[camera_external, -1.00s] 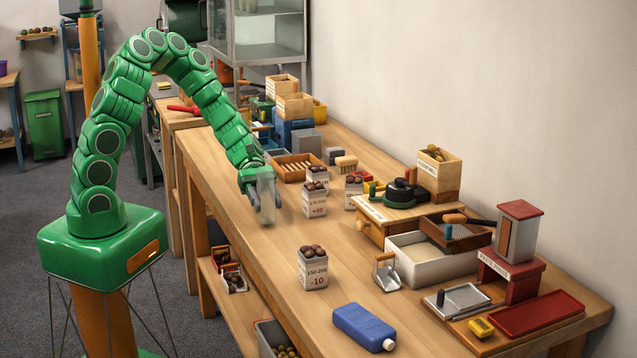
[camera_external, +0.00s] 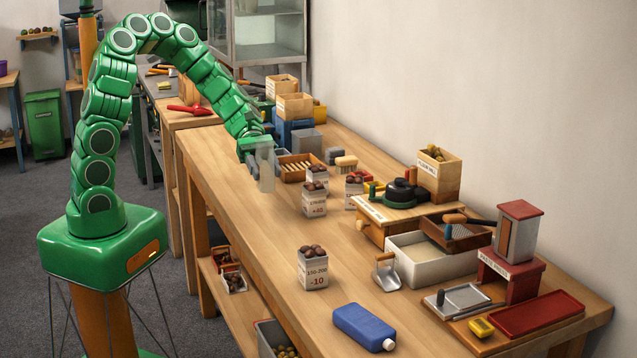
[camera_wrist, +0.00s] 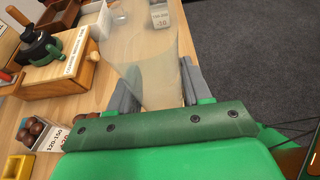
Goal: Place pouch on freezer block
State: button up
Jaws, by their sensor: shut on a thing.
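A clear, translucent pouch (camera_external: 266,179) hangs from my gripper (camera_external: 262,150) over the left edge of the workbench. In the wrist view the pouch (camera_wrist: 148,65) spreads out from between the two grey fingers of my gripper (camera_wrist: 158,90), which are shut on it. A flat blue block with a white cap (camera_external: 362,326), which looks like the freezer block, lies at the near end of the bench. It is well apart from the pouch and does not show in the wrist view.
Labelled containers of chestnuts stand on the bench (camera_external: 275,230), one of them (camera_external: 313,272) between my gripper and the blue block. A metal scoop (camera_external: 388,276), a white bin (camera_external: 420,262) and a red tray (camera_external: 535,313) are to the right. Bare wood surrounds the blue block's left side.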

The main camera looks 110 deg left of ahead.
jog(key=shift+w+d+f, duration=0.1)
jog(key=shift+w+d, duration=0.1)
jog(key=shift+w, duration=0.45)
jog(key=w+d+r+m+g+h, duration=0.1)
jog(key=w+d+m+g, duration=0.1)
jog(key=w+d, duration=0.45)
jog(key=w+d+r+m+g+h, duration=0.15)
jog(key=w+d, duration=0.25)
jog(key=w, duration=0.5)
jog(key=w+d+r+m+g, duration=0.1)
jog(key=w+d+m+g, duration=0.15)
jog(key=d, duration=0.55)
jog(key=w+d+r+m+g+h, duration=0.1)
jog(key=w+d+r+g, duration=0.15)
jog(key=d, duration=0.55)
jog(key=w+d+r+m+g, duration=0.1)
jog(key=w+d+m, duration=0.1)
jog(key=w+d, duration=0.35)
send_over(365, 322)
jog(key=shift+a+f, duration=0.1)
jog(key=shift+f, duration=6.5)
